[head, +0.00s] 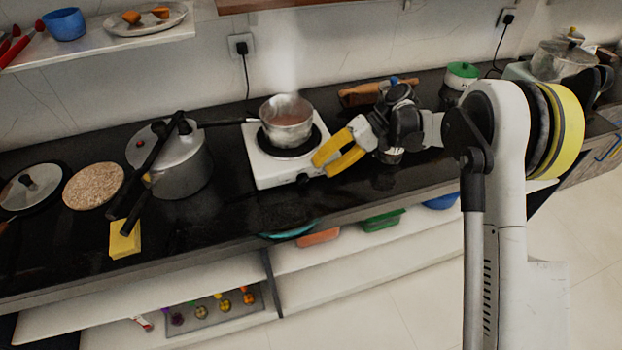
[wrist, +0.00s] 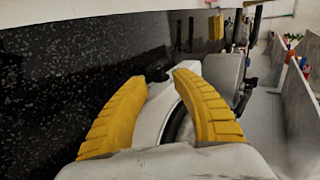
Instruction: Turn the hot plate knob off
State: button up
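The white hot plate (head: 262,172) stands on the black counter, with a steaming saucepan (head: 288,122) on its burner. A small dark knob (head: 303,179) is on its front side. In the wrist view the dark knob (wrist: 157,74) shows just beyond the gap between the fingertips. My gripper (head: 323,168), with yellow fingers, is at the hot plate's right front corner, pointing left toward the knob. It also shows in the wrist view (wrist: 158,82), its fingers partly apart with nothing held between them. It looks apart from the knob. I cannot tell which way the knob is set.
A pressure cooker (head: 182,165) with dark handles stands left of the hot plate. A yellow block (head: 124,240) lies near the counter's front edge. A green-lidded pot (head: 461,76) stands at the back right. The counter in front of the hot plate is mostly clear.

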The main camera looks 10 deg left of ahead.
aim_at(308, 177)
jog(key=b+x, duration=0.1)
jog(key=x, duration=0.4)
jog(key=shift+s+a+f+b, duration=0.1)
jog(key=shift+a+f+b, duration=0.15)
jog(key=shift+b, duration=0.15)
